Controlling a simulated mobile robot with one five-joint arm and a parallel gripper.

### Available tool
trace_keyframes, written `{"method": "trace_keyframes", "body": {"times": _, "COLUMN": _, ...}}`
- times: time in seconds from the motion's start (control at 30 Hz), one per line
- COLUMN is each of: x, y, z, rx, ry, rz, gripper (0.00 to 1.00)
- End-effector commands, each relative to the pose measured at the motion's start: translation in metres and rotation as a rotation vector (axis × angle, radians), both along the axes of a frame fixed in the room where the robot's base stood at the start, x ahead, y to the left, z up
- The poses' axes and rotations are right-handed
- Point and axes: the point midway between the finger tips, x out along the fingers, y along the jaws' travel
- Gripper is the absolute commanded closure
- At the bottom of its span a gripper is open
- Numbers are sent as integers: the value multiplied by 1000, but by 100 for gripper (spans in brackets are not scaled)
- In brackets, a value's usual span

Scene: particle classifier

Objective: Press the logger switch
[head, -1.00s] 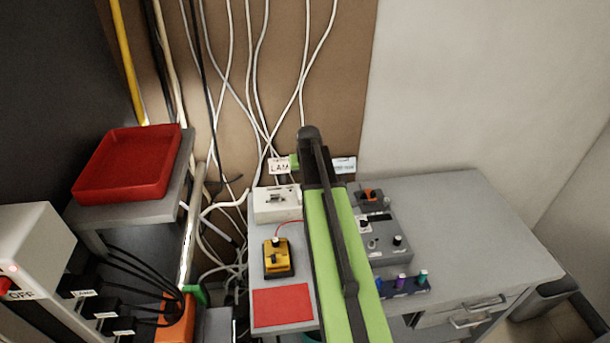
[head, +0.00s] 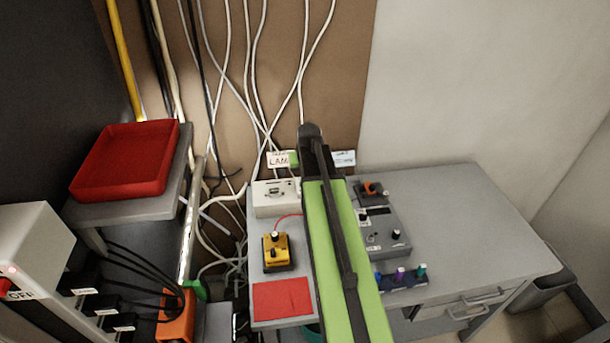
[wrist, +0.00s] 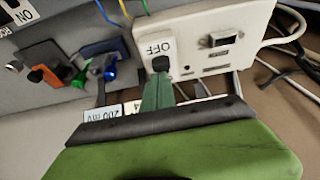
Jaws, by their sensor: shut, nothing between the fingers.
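The white logger box (head: 275,198) stands at the back left of the grey bench, just left of my arm. In the wrist view the box (wrist: 200,65) fills the top middle, with an upside-down "OFF" label (wrist: 154,49) and a dark slot on its face. My gripper (wrist: 160,72) is shut and empty, its green fingers pointing at the box just below the label. A small black piece, apparently the switch (wrist: 160,63), shows at the fingertips. I cannot tell whether they touch. In the head view my arm hides most of the gripper.
A yellow device (head: 277,251) and a red mat (head: 283,298) lie in front of the box. A grey instrument (head: 382,235) stands right of my arm. White cables hang behind. A red tray (head: 128,160) sits on a shelf at left.

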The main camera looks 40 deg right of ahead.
Motion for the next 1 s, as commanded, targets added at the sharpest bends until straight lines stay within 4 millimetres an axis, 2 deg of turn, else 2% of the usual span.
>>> {"method": "trace_keyframes", "body": {"times": 0.03, "x": -7, "y": 3, "z": 12, "rx": 5, "ry": 11, "rz": 0, "gripper": 100}}
{"method": "trace_keyframes", "body": {"times": 0.63, "x": -42, "y": 20, "z": 143, "rx": 0, "ry": 1, "rz": 0, "gripper": 100}}
{"method": "trace_keyframes", "body": {"times": 0.8, "x": -47, "y": 22, "z": 157, "rx": 0, "ry": 0, "rz": 0, "gripper": 100}}
{"method": "trace_keyframes", "body": {"times": 1.0, "x": -47, "y": 22, "z": 155, "rx": 0, "ry": -1, "rz": 0, "gripper": 100}}
